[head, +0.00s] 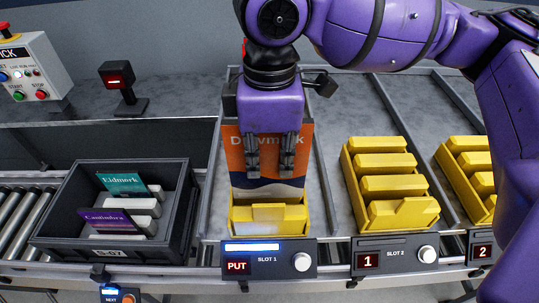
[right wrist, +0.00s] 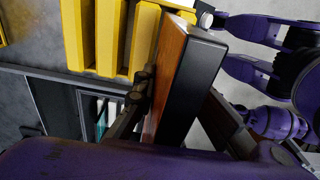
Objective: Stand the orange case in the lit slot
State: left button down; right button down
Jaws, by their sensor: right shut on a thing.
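The orange case (head: 236,155), with a white band and dark blue lower part, is upright in my right gripper (head: 269,165). The fingers press on its front face, partly hiding its lettering. Its lower edge is in or just behind the yellow rack (head: 240,222) of slot 1; the rack's front hides whether it touches the bottom. Slot 1's display (head: 252,247) is lit blue-white and reads PUT. In the right wrist view the case (right wrist: 172,75) shows its orange face and dark edge between the fingers. My left gripper is not seen in the head view.
A dark tote (head: 55,238) with a teal case (head: 122,184) and a purple case (head: 103,219) stands left on rollers. Other yellow racks (head: 388,185) stand to the right, their displays reading 1 and 2. A scanner (head: 118,82) and a button box (head: 30,70) are behind left.

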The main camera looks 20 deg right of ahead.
aim_at(270, 196)
jog(key=shift+f, duration=3.1)
jog(key=shift+f+b, duration=0.3)
jog(key=shift+f, duration=0.6)
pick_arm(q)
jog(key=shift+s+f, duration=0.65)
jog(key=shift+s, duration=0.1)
